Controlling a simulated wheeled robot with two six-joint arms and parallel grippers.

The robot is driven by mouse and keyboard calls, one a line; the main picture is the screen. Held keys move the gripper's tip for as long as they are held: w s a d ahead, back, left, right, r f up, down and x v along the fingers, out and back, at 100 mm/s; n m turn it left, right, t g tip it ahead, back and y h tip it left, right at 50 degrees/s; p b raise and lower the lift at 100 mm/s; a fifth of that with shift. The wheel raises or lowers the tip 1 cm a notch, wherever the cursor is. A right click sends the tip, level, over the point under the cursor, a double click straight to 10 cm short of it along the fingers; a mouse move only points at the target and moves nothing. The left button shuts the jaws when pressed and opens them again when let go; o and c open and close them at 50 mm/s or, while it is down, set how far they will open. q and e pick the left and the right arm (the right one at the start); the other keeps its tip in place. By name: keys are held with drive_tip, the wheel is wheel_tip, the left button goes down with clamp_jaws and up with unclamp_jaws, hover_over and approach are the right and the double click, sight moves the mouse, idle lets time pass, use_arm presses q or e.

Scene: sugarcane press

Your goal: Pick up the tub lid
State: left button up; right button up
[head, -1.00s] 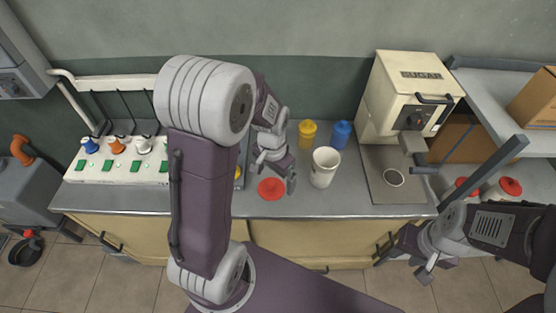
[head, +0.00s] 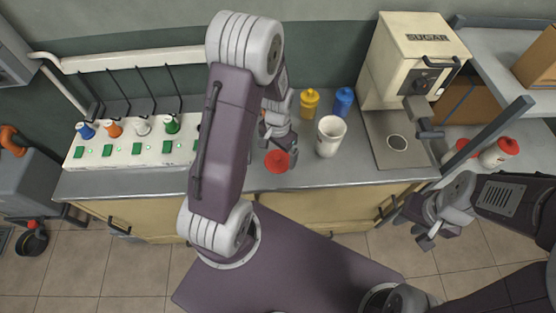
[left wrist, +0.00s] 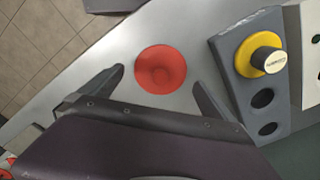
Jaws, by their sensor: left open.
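The tub lid (head: 277,161) is a round red disc lying on the grey counter, near its front edge. My left gripper (head: 281,150) is over the lid in the head view. In the left wrist view the lid (left wrist: 160,69) shows whole between the two spread fingers of my left gripper (left wrist: 160,82), with grey counter visible on both sides. The fingers are open and hold nothing. My right gripper (head: 424,238) hangs at the right, in front of the counter and away from the lid; its finger gap is unclear.
A white cup (head: 330,137) stands right of the lid, with a yellow bottle (head: 310,102) and a blue bottle (head: 344,99) behind. The sugar machine (head: 425,58) is further right. A panel with coloured bottles (head: 140,152) is at left. A grey block with a yellow-collared knob (left wrist: 262,54) is near the fingers.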

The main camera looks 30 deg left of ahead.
sight(278, 156)
use_arm(q)
wheel_tip(278, 156, down, 3)
drive_tip(key=shift+w+f, duration=0.1)
drive_tip(key=c, duration=1.2)
use_arm(e)
drive_tip(key=shift+f, duration=0.1)
use_arm(q)
drive_tip(key=shift+r, duration=0.25)
